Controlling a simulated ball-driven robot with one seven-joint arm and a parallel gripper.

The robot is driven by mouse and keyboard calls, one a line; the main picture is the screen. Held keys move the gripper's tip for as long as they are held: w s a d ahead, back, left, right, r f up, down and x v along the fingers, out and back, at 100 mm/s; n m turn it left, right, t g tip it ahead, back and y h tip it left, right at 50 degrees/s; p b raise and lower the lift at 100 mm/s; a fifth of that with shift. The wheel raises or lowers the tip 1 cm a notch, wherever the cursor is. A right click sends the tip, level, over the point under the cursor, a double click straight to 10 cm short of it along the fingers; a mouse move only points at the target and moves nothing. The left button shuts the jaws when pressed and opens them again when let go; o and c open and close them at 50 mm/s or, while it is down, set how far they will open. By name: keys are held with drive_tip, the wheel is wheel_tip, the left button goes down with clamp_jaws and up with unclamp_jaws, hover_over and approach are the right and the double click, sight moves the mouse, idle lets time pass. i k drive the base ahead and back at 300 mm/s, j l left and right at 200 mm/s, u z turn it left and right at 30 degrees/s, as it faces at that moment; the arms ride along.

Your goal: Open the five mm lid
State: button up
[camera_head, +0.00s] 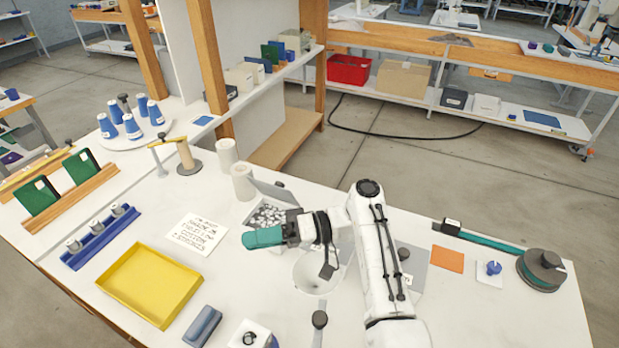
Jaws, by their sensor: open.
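A small box of metallic eyelets (268,215) stands on the white table left of my arm. Its grey lid (272,191) is tilted up at the back, so the contents show. No size marking is readable, so I cannot tell whether this is the five mm lid. My gripper and wrist hide the box's front and right side.
A white bowl (312,274) sits below my wrist. Two white rolls (242,182) stand behind the box. A handwritten note (191,235) and a yellow tray (150,286) lie left, with a blue holder (100,238) beyond. The table between note and gripper is clear.

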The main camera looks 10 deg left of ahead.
sight(277, 192)
drive_tip(key=i+j+z, duration=0.1)
drive_tip(key=i, duration=0.3)
drive_tip(key=i+j+z, duration=0.15)
drive_tip(key=i, duration=0.25)
drive_tip(key=j, duration=0.05)
